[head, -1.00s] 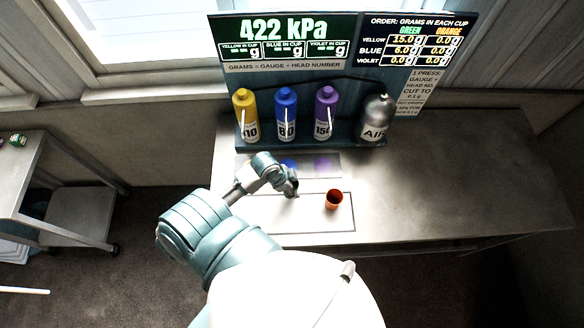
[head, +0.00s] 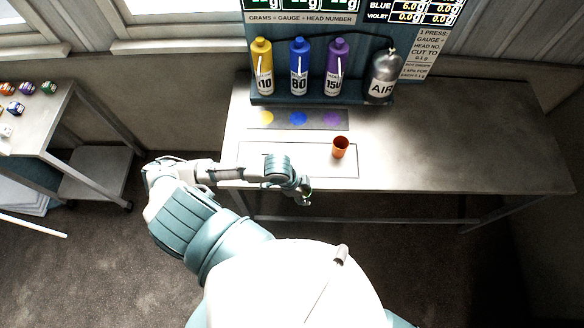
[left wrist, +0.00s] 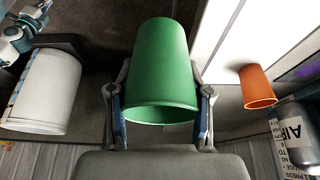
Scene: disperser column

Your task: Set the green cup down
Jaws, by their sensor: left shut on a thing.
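The green cup (left wrist: 162,75) fills the middle of the left wrist view, its side between the two fingers of my left gripper (left wrist: 160,108). The gripper is shut on it. In the head view my left gripper (head: 304,192) is at the front edge of the workbench, below the outlined mat. Only a small green bit of the cup shows there, and the arm hides the rest. I cannot tell the cup's height over the bench. My right gripper does not show.
An orange cup (head: 340,147) stands upright on the mat (head: 250,155). Behind it are a strip with yellow, blue and violet spots (head: 335,125) and a rack with yellow (head: 263,70), blue (head: 299,70) and violet (head: 336,70) bottles and an AIR cylinder (head: 383,75). The bench's right side (head: 480,150) is clear.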

